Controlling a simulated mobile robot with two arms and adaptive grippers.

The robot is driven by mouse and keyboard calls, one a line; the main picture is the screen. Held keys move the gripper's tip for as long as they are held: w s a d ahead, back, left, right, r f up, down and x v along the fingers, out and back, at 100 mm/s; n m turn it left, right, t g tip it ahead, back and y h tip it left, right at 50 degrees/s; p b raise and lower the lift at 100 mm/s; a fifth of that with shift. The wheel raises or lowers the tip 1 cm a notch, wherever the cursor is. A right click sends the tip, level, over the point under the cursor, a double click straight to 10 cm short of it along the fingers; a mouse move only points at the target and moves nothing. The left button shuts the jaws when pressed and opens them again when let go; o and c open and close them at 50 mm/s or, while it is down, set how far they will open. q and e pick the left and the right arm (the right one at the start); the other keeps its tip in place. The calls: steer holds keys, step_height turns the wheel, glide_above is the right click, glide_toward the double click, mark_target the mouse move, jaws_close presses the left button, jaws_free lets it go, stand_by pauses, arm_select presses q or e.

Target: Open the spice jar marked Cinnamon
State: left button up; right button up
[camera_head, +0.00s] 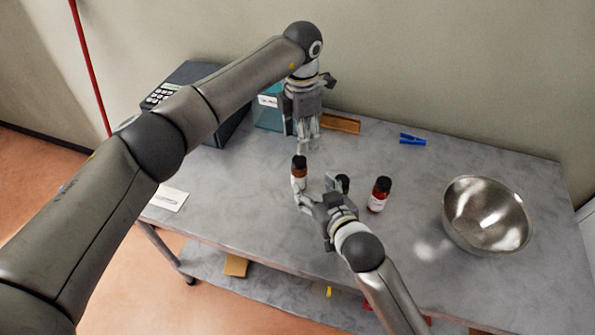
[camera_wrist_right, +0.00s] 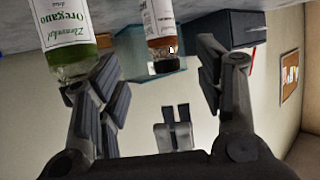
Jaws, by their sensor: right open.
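A jar with a dark lid and brown contents (camera_head: 299,170) stands on the table just beyond my right gripper (camera_head: 314,190). In the right wrist view, upside down, this jar (camera_wrist_right: 160,28) shows between the fingers; its label is too small to read. My right gripper (camera_wrist_right: 155,85) is open and empty. My left gripper (camera_head: 307,142) points down above and behind the jar, apart from it, with a gap between its fingers. A green jar marked Oregano (camera_wrist_right: 65,35) is beside my right gripper; its dark lid (camera_head: 343,182) shows in the head view.
A red jar with a dark lid (camera_head: 380,192) stands to the right. A metal bowl (camera_head: 487,215) is farther right. A teal box (camera_head: 268,112), a dark calculator-like device (camera_head: 185,85) and blue clips (camera_head: 412,139) are at the back. A white card (camera_head: 168,198) lies left.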

mark_target(302, 175)
steer(key=x, duration=1.1)
steer(key=shift+a, duration=0.25)
steer(key=shift+s, duration=0.1)
steer(key=shift+c, duration=0.5)
jaws_close()
steer(key=shift+o, duration=0.4)
jaws_free()
steer(key=shift+s+d, duration=0.1)
